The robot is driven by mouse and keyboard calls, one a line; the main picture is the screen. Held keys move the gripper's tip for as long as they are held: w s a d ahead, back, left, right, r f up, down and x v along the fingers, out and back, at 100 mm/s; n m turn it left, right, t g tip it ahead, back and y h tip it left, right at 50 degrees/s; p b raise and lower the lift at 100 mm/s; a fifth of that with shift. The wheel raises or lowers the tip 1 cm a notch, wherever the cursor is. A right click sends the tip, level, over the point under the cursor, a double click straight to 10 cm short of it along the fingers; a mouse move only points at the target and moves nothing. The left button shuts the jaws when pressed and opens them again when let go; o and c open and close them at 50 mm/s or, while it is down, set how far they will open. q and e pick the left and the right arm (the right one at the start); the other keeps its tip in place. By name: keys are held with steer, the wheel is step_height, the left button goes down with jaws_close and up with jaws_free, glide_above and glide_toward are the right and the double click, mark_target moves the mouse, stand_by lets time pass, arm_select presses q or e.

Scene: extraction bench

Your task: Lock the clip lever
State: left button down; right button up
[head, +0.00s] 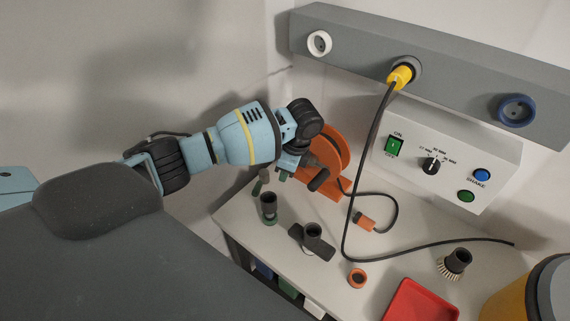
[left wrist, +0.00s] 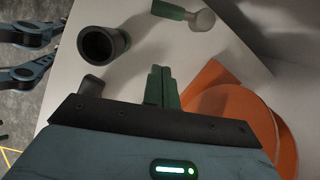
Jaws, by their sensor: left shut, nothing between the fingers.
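I cannot make out a clip lever for certain in either view. My left gripper (head: 284,176) hangs over the far left part of the bench, just in front of the orange reel (head: 333,147). In the left wrist view its green fingers (left wrist: 161,86) are together with nothing between them. A dark nozzle with a green ring (head: 268,207) stands close to it. It shows as an open dark tube (left wrist: 101,43) in the left wrist view. A small green and grey piece (left wrist: 184,14) lies beyond the fingertips. My right gripper is not in view.
A yellow plug (head: 400,77) sits in the grey wall rail, its black cable draped over the bench. A control box (head: 447,157), a dark T-shaped fitting (head: 312,240), a brush (head: 455,264), a red tray (head: 421,302) and a cropped yellow canister (head: 510,299) stand to the right.

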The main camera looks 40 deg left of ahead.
mark_target(261, 184)
arm_select(q)
steer(key=x, duration=0.5)
steer(key=shift+s+f, duration=0.1)
steer(key=shift+f, duration=0.1)
steer(key=a, duration=0.2)
steer(key=a+f, duration=0.1)
steer(key=shift+s, duration=0.4)
steer(key=shift+s+a+f, duration=0.15)
steer(key=shift+s+a, duration=0.05)
steer(key=shift+a, duration=0.3)
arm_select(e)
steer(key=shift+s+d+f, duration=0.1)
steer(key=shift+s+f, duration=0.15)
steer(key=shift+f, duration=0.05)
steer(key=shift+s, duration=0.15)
